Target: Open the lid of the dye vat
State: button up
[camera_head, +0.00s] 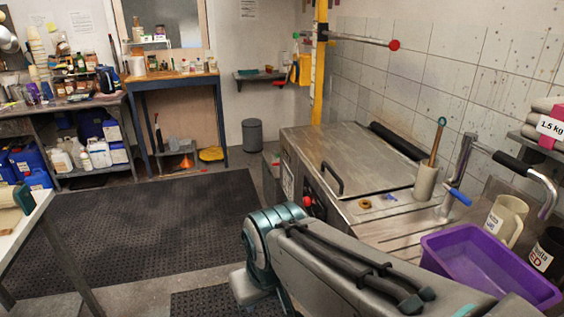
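The dye vat (294,181) is a steel unit against the tiled wall, right of the middle. Its flat metal lid (365,158) lies shut on top. A dark bar handle (331,178) stands at the lid's left front edge. My arm reaches in from the lower right, in front of the vat, with its teal-ringed joint left of the vat's front. My gripper is not in view, and nothing shows of what it holds. My arm hides the lower front of the vat.
Right of the lid stand a beige pot with a wooden-handled tool (425,182), a tap with a blue lever (460,196), a purple tub (490,262) and a jug (505,218). A yellow post (318,70) with a red-tipped bar rises behind. Dark matting (130,235) leaves free floor left.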

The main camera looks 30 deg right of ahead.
aim_at(351, 160)
jog(key=u, duration=0.1)
jog(key=i, duration=0.55)
jog(key=z, duration=0.55)
jog(key=i, duration=0.55)
jog(key=z, duration=0.6)
